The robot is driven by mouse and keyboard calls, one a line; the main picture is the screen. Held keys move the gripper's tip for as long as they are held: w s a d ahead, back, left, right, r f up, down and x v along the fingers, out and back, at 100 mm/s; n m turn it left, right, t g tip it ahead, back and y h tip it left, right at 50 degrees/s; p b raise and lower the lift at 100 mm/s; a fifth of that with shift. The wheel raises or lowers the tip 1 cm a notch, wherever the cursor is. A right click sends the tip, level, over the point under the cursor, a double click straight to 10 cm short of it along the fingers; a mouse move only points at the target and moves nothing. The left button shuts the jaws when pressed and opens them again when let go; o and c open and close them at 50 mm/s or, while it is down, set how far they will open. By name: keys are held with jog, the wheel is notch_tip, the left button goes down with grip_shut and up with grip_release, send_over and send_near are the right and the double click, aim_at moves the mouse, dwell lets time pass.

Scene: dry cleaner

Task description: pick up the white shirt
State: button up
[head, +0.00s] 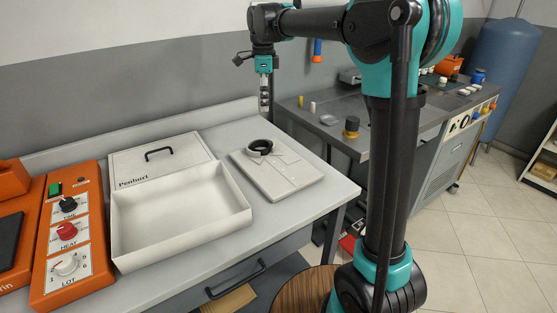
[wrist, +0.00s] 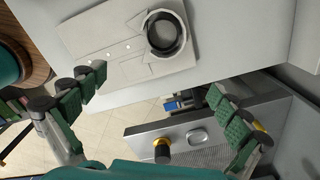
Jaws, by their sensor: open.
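A folded white shirt (head: 280,175) lies flat on the grey table, right of the open white box. A dark ring-like collar piece sits at its neck end. In the wrist view the shirt (wrist: 120,42) is at the top, with its collar, buttons and pocket showing. My gripper (head: 265,105) hangs above the back edge of the table, behind the shirt and apart from it. In the wrist view my gripper (wrist: 157,98) has its two green-padded fingers spread wide with nothing between them.
An open white box (head: 180,220) and its lid (head: 160,160) with a black handle stand left of the shirt. An orange control panel (head: 66,240) is at the far left. A grey workbench (head: 335,108) with a black-and-yellow knob (head: 351,127) stands behind, right.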

send_over(261, 142)
jog(key=s+d, duration=0.1)
jog(key=s, duration=0.2)
jog(key=shift+m, duration=0.4)
notch_tip(261, 142, down, 11)
jog(key=shift+w+f, duration=0.15)
jog(key=shift+f, duration=0.05)
jog(key=shift+s+a+f, duration=0.1)
jog(key=shift+a+f, duration=0.05)
jog(key=shift+f, duration=0.75)
jog(key=shift+s+a+f, duration=0.1)
jog(key=shift+a+f, duration=0.05)
jog(key=shift+f, duration=0.7)
jog(key=shift+a+f, duration=0.15)
jog(key=shift+f, duration=0.75)
jog(key=c, duration=1.2)
jog(key=shift+o, duration=0.2)
jog(key=shift+r, duration=0.1)
